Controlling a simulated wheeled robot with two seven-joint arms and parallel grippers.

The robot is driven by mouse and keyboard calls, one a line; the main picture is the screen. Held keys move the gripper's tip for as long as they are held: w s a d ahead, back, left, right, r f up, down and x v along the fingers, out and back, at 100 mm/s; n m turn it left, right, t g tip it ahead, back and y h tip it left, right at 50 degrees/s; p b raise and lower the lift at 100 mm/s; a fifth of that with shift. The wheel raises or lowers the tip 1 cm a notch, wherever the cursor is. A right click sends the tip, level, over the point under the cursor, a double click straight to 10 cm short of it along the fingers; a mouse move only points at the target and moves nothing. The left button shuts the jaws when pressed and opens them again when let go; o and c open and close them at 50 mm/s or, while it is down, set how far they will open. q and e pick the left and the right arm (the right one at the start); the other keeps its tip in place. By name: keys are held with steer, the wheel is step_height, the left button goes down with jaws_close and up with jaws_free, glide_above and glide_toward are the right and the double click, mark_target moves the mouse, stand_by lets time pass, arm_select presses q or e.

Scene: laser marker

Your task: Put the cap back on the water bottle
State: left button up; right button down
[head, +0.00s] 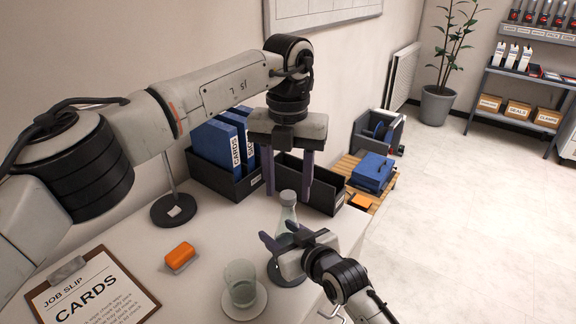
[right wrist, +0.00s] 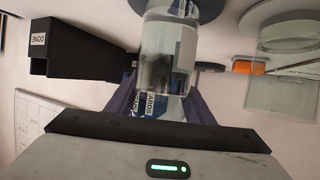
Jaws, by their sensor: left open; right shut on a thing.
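The clear, pale-green water bottle (head: 288,213) stands upright at the table's right side, over a dark round base (head: 290,277). My right gripper (head: 291,238) is shut around the bottle's body, and in the right wrist view the bottle (right wrist: 168,55) fills the space between its fingers. My left gripper (head: 288,187) points down just above the bottle, its two fingers spread wide on either side of the bottle's top. No separate cap is clearly seen.
A glass (head: 240,282) stands on a saucer (head: 222,308), with an orange block (head: 180,256) to its left. A clipboard (head: 92,290) lies front left. A round lamp base (head: 173,210), blue binders (head: 218,147) and a black bin (head: 322,190) stand behind.

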mark_target(288, 236)
arm_select(q)
step_height(288, 236, up, 12)
steer(key=shift+f, duration=0.25)
stand_by(0.3)
arm_select(e)
steer(key=c, duration=0.8)
jaws_free()
steer(key=shift+o, duration=0.2)
steer(key=shift+s, duration=0.1)
arm_select(q)
steer(key=shift+r+p, duration=0.4)
arm_select(e)
steer(key=v, duration=1)
steer(key=shift+s, duration=0.15)
